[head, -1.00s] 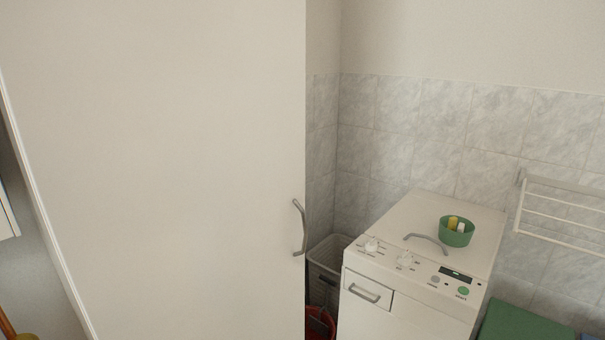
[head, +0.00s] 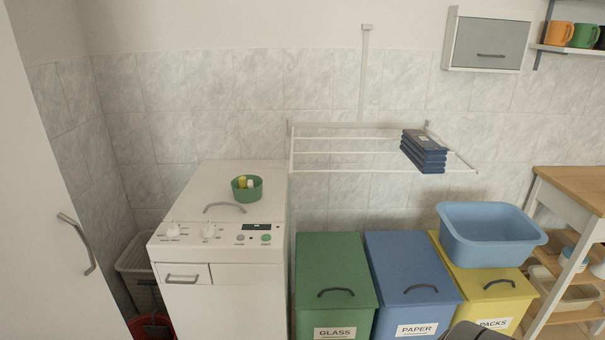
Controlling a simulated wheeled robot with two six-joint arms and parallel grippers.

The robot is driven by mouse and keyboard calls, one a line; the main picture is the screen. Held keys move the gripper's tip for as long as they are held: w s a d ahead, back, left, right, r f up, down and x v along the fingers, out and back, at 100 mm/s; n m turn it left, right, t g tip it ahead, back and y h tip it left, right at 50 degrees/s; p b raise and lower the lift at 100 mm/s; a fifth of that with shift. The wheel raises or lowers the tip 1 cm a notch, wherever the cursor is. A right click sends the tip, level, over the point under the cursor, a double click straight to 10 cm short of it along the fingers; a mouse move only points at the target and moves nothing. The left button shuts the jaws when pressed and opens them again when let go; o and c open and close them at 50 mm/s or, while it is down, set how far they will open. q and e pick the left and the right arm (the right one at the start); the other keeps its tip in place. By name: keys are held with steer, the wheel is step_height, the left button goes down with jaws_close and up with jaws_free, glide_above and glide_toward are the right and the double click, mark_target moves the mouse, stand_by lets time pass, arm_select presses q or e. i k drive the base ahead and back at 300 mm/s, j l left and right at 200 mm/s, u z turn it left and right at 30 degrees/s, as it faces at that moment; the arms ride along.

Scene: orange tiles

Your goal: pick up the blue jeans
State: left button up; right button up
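The blue jeans (head: 423,151) lie folded in a dark blue stack on the right end of the white wall drying rack (head: 345,169). They rest on top of its bars, and nothing covers them. Neither of my grippers shows clearly in the head view. A dark grey rounded part at the bottom edge is probably part of my arm, but no fingers are visible on it.
A white washing machine (head: 215,301) with a green bowl (head: 247,195) stands left of the rack. Green (head: 335,262), blue (head: 405,262) and yellow (head: 509,285) bins stand below. A blue tub (head: 490,248) sits on the yellow bin. A wooden-topped trolley (head: 572,189) stands right.

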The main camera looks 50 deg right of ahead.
mark_target(429, 157)
steer(key=z, duration=2.2)
steer(key=i+l+u, duration=0.1)
steer(key=i+l, duration=0.2)
steer(key=i+l+u, duration=0.1)
steer(key=i+l, duration=0.15)
steer(key=l, duration=0.2)
steer(key=i+l+u, duration=0.1)
steer(key=i+l, duration=0.15)
steer(key=l, duration=0.15)
steer(key=i+l+u, duration=0.1)
steer(key=i+l, duration=0.15)
steer(key=l, duration=0.15)
